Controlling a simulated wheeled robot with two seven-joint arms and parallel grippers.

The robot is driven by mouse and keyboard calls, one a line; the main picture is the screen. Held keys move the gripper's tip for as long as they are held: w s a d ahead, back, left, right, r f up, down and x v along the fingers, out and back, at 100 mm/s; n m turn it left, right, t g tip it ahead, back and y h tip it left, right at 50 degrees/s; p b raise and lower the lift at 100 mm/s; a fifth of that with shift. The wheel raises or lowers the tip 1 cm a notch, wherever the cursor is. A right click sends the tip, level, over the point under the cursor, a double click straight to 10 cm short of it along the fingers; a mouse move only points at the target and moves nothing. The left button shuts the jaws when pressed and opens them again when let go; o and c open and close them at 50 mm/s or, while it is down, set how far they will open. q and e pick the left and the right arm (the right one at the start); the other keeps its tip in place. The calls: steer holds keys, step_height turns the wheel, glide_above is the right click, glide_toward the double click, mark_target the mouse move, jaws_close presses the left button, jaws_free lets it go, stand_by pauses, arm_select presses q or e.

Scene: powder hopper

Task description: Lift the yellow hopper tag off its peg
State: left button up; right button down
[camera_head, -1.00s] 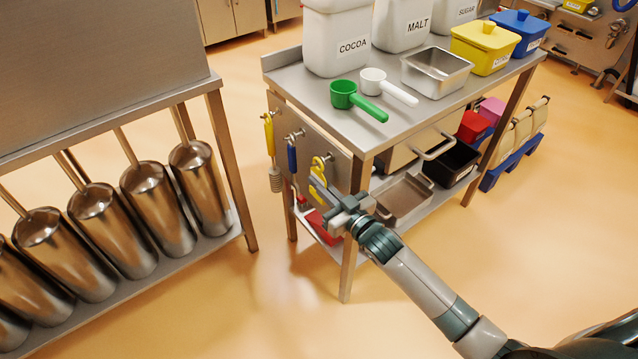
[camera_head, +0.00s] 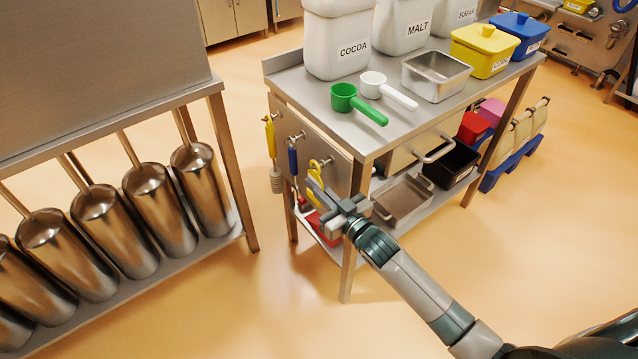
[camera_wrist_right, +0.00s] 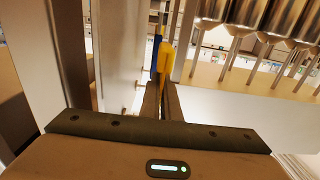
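The yellow hopper tag (camera_head: 317,167) hangs by its hooked top at the rightmost peg (camera_head: 328,160) on the side panel of the steel table. My right gripper (camera_head: 317,187) is at the tag's lower part, with its fingers pointing up and left. In the right wrist view the yellow tag (camera_wrist_right: 166,62) stands between the two fingers (camera_wrist_right: 162,98), which are close together on it. My left gripper is not in view.
A blue-handled tool (camera_head: 292,158) and a yellow-handled brush (camera_head: 271,145) hang on pegs to the left. The steel table (camera_head: 357,142) carries scoops and bins above the gripper. A rack of steel cylinders (camera_head: 202,190) stands at left, with open floor between.

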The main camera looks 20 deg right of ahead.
steer(key=s+a+p, duration=0.1)
steer(key=s+a, duration=0.1)
steer(key=a, duration=0.4)
steer(key=shift+p, duration=0.35)
